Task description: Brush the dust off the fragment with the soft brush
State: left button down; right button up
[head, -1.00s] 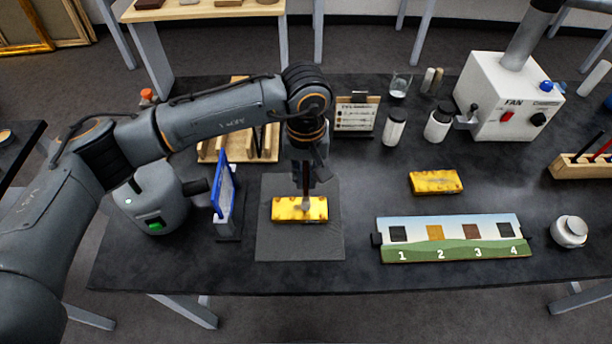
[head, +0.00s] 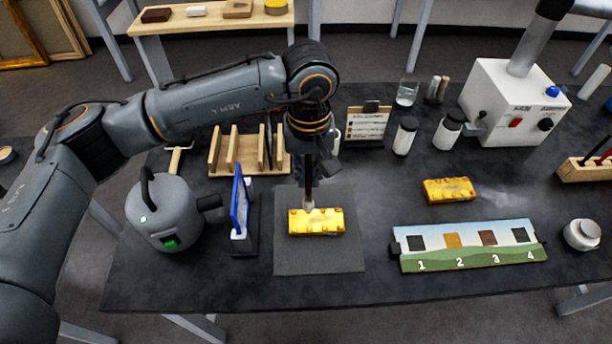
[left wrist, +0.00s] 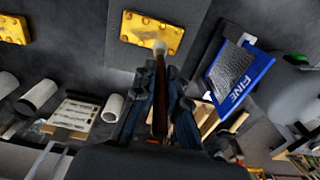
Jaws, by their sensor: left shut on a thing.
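A gilt fragment (head: 316,222) lies on a dark grey mat (head: 318,262) in the middle of the bench. It also shows in the left wrist view (left wrist: 150,30). My left gripper (head: 308,180) is shut on the soft brush (head: 309,196), which has a dark handle and pale bristles. The brush points down, its bristle tip at the fragment's back edge in both views. I cannot tell whether it touches. A second gilt piece (head: 450,189) lies apart to the right, near a strip of swatches numbered 1 to 4 (head: 468,262). My right gripper is not seen.
A blue-framed panel marked FINE (head: 239,205) stands left of the mat, beside a grey canister (head: 165,215). Behind are a wooden rack (head: 225,160), a clipboard (head: 367,125), jars (head: 405,136) and a white fan box (head: 512,105).

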pick_arm(q)
jog(key=shift+r+p, duration=0.3)
jog(key=shift+r, duration=1.05)
jog(key=shift+a, duration=0.15)
